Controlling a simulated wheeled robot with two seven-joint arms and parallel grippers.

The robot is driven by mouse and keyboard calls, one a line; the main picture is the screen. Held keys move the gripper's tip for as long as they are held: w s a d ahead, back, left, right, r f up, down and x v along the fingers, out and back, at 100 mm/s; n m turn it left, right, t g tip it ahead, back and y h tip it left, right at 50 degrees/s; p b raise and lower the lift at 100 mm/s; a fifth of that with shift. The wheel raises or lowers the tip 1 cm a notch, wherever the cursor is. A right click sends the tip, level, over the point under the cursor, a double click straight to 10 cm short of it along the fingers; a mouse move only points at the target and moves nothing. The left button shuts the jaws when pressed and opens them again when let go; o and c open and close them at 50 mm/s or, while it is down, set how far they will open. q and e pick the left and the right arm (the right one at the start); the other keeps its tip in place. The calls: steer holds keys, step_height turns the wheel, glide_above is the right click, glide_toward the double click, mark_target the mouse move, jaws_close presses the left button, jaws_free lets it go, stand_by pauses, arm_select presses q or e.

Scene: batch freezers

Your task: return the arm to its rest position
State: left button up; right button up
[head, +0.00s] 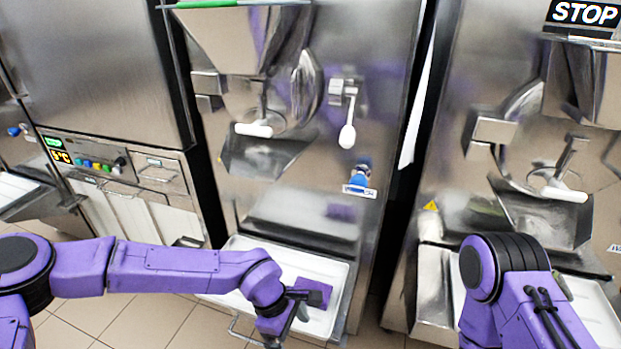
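My purple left arm reaches in from the left. Its dark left gripper (302,298) is over the white tray (333,268) at the foot of the middle freezer (300,180). A purple block shows at the gripper; I cannot tell whether it is a held thing or part of my arm. The fingers are too small and covered to tell open from shut. My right arm, also purple, rises at the bottom right in front of the right freezer (490,60). Its gripper is out of the frame.
The middle freezer has a white-handled lever (347,136) and a blue knob (360,176). A second white tray (600,312) is under the right freezer. A cabinet with a control panel (85,160) stands at left. Tiled floor (150,318) shows below.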

arm_select(q)
steer(key=s+a+f+m+t+y, duration=0.1)
steer(key=s+a+f+m+y, duration=0.2)
steer(key=s+a+f+y, duration=0.6)
steer(key=s+a+f+m+t+h, duration=0.1)
steer(key=s+a+f+m, duration=0.1)
steer(key=a, duration=0.6)
steer(key=s+a+f+m+t+h, duration=0.1)
steer(key=s+a+f+m+t, duration=0.1)
steer(key=s+a+f, duration=0.2)
steer(key=s+a, duration=0.3)
steer(key=a, duration=0.1)
steer(key=shift+s+a+f, duration=0.25)
steer(key=shift+s+f, duration=0.05)
